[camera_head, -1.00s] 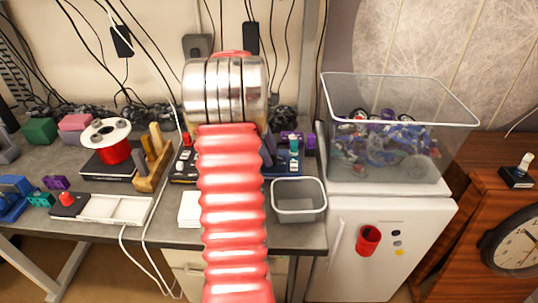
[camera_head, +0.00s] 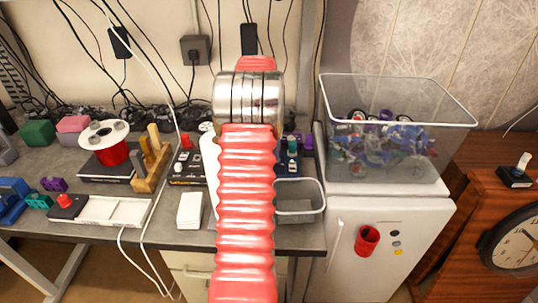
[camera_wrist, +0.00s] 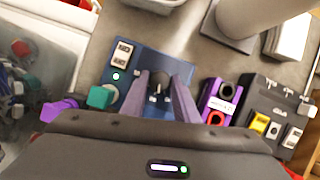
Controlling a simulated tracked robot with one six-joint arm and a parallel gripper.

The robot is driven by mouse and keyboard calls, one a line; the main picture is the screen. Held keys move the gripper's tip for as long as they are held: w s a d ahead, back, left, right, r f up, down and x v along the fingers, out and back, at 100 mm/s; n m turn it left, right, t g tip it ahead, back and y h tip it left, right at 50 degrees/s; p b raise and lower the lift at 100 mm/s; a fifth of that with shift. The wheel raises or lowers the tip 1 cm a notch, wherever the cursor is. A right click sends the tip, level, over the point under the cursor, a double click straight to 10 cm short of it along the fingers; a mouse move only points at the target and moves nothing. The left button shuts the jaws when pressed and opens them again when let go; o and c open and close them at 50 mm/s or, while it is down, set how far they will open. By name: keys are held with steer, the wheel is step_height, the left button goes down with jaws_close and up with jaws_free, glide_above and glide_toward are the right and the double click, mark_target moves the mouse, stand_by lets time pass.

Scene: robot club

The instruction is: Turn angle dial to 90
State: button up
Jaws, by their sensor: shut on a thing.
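A dark blue control box (camera_wrist: 127,73) lies in the middle of the wrist view. It has a black dial (camera_wrist: 157,84), two white rocker switches, a green light and a teal knob (camera_wrist: 101,96). My gripper (camera_wrist: 162,90) has its two grey-purple fingers on either side of the black dial and is shut on it. Any scale or number around the dial is too small to read.
A purple block with rings (camera_wrist: 219,100) and a black switch box (camera_wrist: 275,115) sit close beside the blue box. A grey open bin (camera_head: 300,215) stands at the table's front edge. A clear bin of parts (camera_head: 390,150) sits on a white fridge (camera_head: 380,240) to the right.

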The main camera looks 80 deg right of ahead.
steer(key=shift+s+m+t, duration=0.15)
steer(key=shift+m+t, duration=0.25)
steer(key=shift+m, duration=0.8)
steer(key=o, duration=1)
steer(key=shift+o, duration=0.2)
